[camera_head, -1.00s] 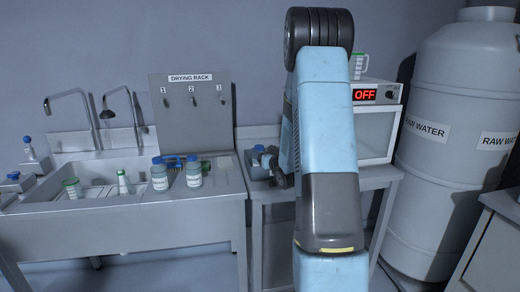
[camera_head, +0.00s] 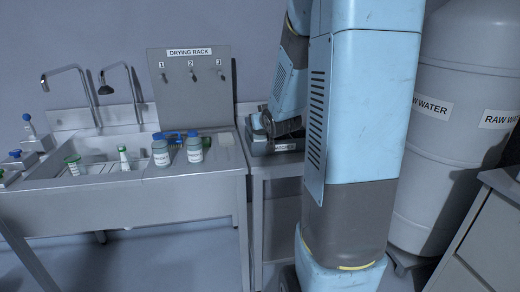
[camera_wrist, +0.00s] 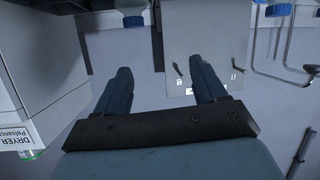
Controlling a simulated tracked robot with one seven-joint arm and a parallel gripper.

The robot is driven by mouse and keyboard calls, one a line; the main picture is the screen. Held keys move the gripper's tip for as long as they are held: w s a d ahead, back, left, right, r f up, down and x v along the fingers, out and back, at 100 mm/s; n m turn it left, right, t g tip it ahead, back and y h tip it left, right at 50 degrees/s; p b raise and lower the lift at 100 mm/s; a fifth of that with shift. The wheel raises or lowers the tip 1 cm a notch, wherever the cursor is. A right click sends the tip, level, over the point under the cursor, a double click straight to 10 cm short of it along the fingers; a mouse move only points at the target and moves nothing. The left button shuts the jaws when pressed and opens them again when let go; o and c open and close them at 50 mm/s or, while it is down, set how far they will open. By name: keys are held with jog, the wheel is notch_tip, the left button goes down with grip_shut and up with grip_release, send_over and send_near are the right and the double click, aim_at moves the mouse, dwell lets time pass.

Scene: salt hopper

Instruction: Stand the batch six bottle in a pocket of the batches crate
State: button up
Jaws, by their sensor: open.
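Two grey-white bottles with blue caps stand on the sink's drainboard in the head view, the left bottle (camera_head: 161,154) and the right bottle (camera_head: 194,150). Their labels are too small to read, so I cannot tell which is batch six. The batches crate (camera_head: 284,147) is on the low table right of the sink, partly hidden by my arm. Blue caps show at the wrist view's top edge.
The drying rack panel (camera_head: 190,90) with numbered hooks stands behind the drainboard. The sink (camera_head: 60,200) holds green-marked vessels. A dryer (camera_wrist: 30,110) shows at the wrist view's left. The raw water tank (camera_head: 460,90) stands at right, beside a grey cabinet (camera_head: 480,230).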

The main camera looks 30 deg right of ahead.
jog(key=s+a+r+g, duration=0.2)
jog(key=s+a, duration=0.3)
jog(key=s, duration=0.5)
jog(key=s+a+r+g+y, duration=0.1)
jog(key=s+a, duration=0.4)
jog(key=s, duration=0.5)
jog(key=s+a+r+g+y, duration=0.1)
jog(key=s+a+r+g, duration=0.2)
jog(key=s, duration=0.7)
jog(key=a+g, duration=0.2)
jog(key=shift+s+a+r+n, duration=0.25)
jog(key=shift+s+a+n, duration=0.15)
